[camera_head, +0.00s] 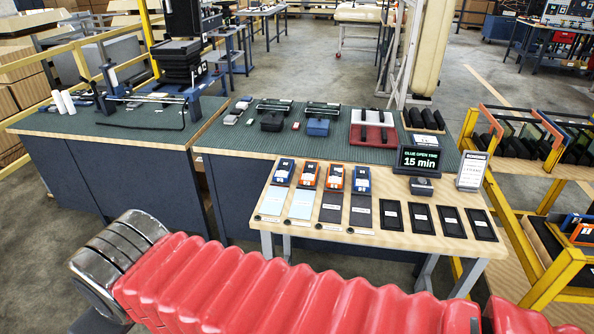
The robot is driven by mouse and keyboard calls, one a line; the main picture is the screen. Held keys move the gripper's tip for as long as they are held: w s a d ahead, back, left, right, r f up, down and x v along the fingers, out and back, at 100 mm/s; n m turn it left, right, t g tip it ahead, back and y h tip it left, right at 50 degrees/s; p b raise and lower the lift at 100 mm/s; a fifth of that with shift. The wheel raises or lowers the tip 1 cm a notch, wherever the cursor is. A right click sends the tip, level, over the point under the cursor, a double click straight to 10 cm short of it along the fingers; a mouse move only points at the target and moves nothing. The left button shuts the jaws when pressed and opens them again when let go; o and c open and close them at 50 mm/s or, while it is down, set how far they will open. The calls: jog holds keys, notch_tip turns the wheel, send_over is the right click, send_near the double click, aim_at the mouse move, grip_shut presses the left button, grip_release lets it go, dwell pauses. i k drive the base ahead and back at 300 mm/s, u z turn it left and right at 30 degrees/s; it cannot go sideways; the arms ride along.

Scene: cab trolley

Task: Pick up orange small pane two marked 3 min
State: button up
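Two orange-framed small items (309,174) and (335,177) stand side by side at the back edge of the light wood table, between two blue ones (284,171) and (361,180). Each has a small white label, too small to read, so I cannot tell which is marked 3 min. Larger orange-framed panes (499,122) and (547,128) stand in the rack at the right, and another orange piece (584,233) lies on its lower shelf. My gripper is not in view; my red ribbed arm cover crosses the bottom of the picture.
The light wood table (300,229) holds light and dark swatches and several black trays (421,219). A "glue open time 15 min" display (417,160) and sign (471,171) stand at its back right. Behind is a green-topped bench (240,143). A yellow-framed rack (548,282) borders the right.

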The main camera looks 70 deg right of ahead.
aim_at(309, 173)
jog(key=i, duration=2.3)
jog(key=z, duration=2.7)
